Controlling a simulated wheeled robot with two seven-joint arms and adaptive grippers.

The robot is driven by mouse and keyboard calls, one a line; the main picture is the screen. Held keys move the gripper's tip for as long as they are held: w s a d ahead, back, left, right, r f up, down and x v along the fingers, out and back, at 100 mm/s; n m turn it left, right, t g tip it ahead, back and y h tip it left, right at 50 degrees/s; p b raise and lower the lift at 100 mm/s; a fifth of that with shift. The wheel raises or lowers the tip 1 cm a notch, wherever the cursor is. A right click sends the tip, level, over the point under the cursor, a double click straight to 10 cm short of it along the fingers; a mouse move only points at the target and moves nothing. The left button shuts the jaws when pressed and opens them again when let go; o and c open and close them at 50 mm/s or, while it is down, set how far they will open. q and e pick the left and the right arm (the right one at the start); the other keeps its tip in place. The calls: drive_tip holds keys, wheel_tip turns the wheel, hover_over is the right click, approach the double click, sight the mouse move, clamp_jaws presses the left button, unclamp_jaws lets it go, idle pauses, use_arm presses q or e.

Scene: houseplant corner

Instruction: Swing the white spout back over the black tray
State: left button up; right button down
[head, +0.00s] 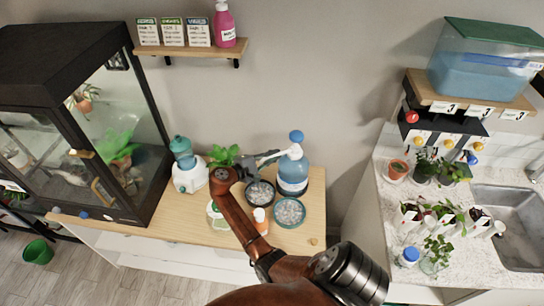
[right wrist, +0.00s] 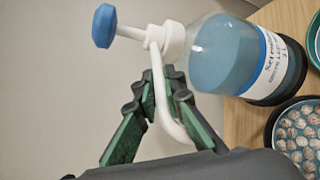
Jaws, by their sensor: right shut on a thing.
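The blue pump bottle (head: 293,172) stands at the right of the wooden table, with its blue knob on top. Its white spout (head: 271,156) points left from the bottle's neck, farther back than the black tray. The black tray (head: 248,197) holds grey pebbles and sits just in front and left of the bottle; its dark rim also shows in the right wrist view (right wrist: 270,127). My right gripper (head: 262,161) is shut on the spout; in the right wrist view its green-padded fingers (right wrist: 162,85) sit around the white tube. My left gripper is out of view.
A teal-rimmed tray of pebbles (head: 290,213) sits in front of the bottle. A small orange-and-white bottle (head: 261,221), a leafy plant (head: 222,156) and a teal-and-white sprayer (head: 187,167) stand nearby. A glass terrarium (head: 120,160) is at left; my arm crosses the table's front.

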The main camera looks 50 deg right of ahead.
drive_tip(key=c, duration=2)
unclamp_jaws()
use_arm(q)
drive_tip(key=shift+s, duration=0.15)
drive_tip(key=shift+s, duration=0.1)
use_arm(e)
drive_tip(key=v, duration=1.2)
drive_tip(key=shift+r, duration=0.1)
